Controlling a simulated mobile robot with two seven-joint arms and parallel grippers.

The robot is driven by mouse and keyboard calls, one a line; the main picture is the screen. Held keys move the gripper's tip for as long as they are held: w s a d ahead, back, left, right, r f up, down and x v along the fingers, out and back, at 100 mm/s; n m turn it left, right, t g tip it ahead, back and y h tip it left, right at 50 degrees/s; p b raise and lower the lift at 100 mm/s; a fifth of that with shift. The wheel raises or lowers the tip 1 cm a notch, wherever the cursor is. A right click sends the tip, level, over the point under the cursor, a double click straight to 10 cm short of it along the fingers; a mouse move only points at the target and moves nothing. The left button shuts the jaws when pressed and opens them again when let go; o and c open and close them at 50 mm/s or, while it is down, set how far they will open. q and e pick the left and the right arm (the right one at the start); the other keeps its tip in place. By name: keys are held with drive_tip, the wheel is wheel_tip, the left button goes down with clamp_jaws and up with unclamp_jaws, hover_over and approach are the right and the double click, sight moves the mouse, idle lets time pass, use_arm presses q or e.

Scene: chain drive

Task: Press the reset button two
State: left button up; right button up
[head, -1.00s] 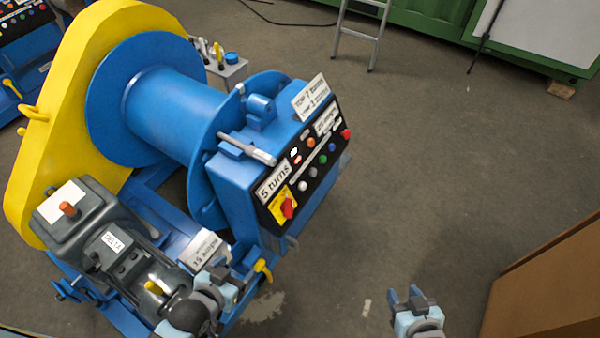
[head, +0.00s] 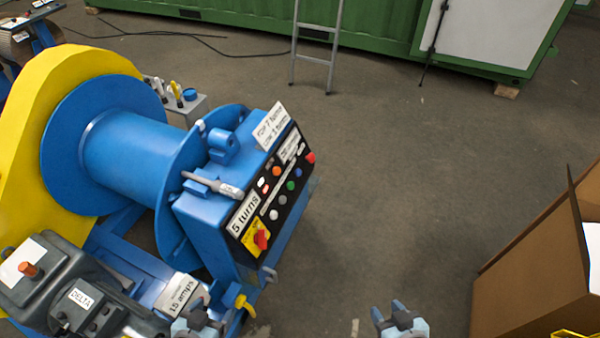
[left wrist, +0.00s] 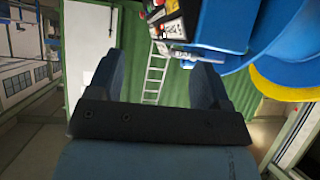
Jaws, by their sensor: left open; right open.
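The black control panel (head: 270,190) sits on the sloped front of the blue box of the winch. It carries several small buttons, among them orange (head: 277,171), green (head: 290,186), blue (head: 297,173) and red (head: 310,158) ones, and a red rotary switch on a yellow plate (head: 261,239). Their small labels are unreadable, so I cannot tell which is reset button two. My left gripper (head: 197,318) is below and left of the panel, apart from it. In the left wrist view its open fingers (left wrist: 157,85) hold nothing. My right gripper (head: 401,314) is open and empty over the floor.
The blue drum (head: 130,150) and yellow guard (head: 20,120) stand left of the panel. A grey motor (head: 70,295) is at the lower left. An open cardboard box (head: 535,265) stands at the right. A ladder (head: 315,60) leans at the back. The floor right of the panel is clear.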

use_arm(q)
clamp_jaws()
idle(1.5)
